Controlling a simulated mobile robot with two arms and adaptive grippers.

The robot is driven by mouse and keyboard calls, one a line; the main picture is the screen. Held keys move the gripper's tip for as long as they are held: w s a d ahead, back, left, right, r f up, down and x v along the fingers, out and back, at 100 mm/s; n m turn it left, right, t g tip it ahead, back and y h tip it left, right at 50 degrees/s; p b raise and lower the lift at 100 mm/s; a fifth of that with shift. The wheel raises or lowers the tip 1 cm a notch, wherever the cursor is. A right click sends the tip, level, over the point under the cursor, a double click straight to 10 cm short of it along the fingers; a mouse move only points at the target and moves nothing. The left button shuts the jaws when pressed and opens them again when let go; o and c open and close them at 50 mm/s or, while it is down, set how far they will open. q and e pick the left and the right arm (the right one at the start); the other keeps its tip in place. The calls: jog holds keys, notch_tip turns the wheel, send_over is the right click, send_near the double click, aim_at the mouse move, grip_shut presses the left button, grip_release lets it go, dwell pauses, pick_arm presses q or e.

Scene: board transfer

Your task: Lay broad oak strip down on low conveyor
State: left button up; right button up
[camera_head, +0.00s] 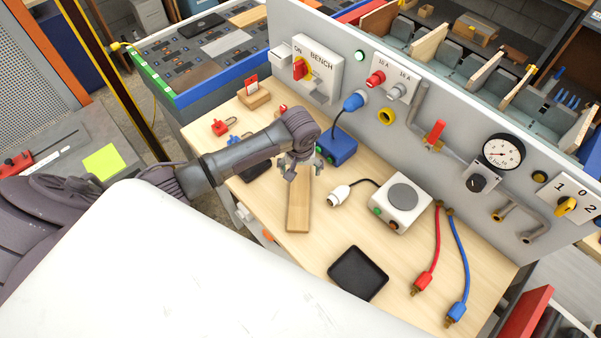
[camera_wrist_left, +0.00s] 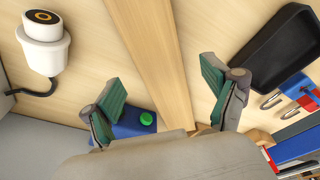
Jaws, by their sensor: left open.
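The broad oak strip (camera_head: 298,213) lies flat on the wooden bench, pointing from the gripper toward the front edge. My left gripper (camera_head: 301,170) is over its far end. In the left wrist view the strip (camera_wrist_left: 152,45) runs between the two spread green-padded fingers of my left gripper (camera_wrist_left: 162,95), which is open and not closed on it. The strip's far end is partly hidden by the gripper. Dark rollers beside a red side panel (camera_head: 527,312) show at the bottom right; I cannot tell whether they are the low conveyor. My right gripper is not in view.
A black tray (camera_head: 357,273), a white box with a grey disc (camera_head: 402,200) and a blue box (camera_head: 336,148) stand near the strip. Red and blue cables (camera_head: 436,250) lie to the right. A grey panel (camera_head: 440,125) walls the bench's back.

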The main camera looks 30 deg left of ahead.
aim_at(300, 176)
pick_arm(q)
jog(key=shift+w+f, duration=0.15)
jog(key=shift+f, duration=1.15)
jog(key=c, duration=1.5)
jog(key=shift+r, duration=0.15)
jog(key=shift+c, duration=0.2)
